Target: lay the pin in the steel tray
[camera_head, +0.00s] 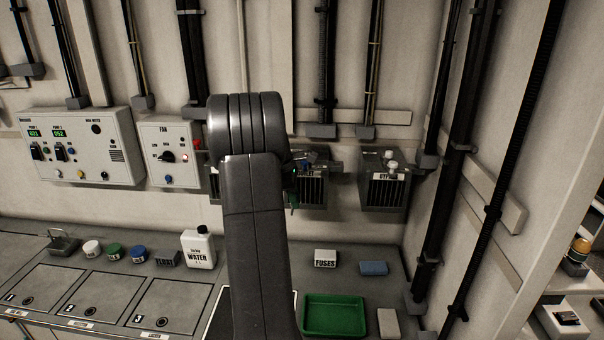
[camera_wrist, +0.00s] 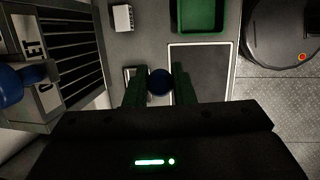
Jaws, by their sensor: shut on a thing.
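My gripper (camera_wrist: 160,88) has green fingers, shut on the pin (camera_wrist: 159,82). Only the pin's round dark blue head shows; its shank is hidden. In the wrist view the pin is held above the counter. A flat dark rectangle with a pale rim (camera_wrist: 204,45) lies beyond the right finger. A small pale-rimmed piece (camera_wrist: 129,72) lies partly hidden behind the left finger. I cannot tell for certain which of these is the steel tray. In the head view my arm hides most of my gripper and the pin; a bit of green finger (camera_head: 292,198) shows.
A green tray (camera_head: 333,316), a white FUSES box (camera_head: 325,259) and a blue block (camera_head: 373,268) stand on the counter right of my arm. A white water bottle (camera_head: 198,248) stands left. A vented unit with a blue knob (camera_wrist: 12,86) is close on the wrist view's left.

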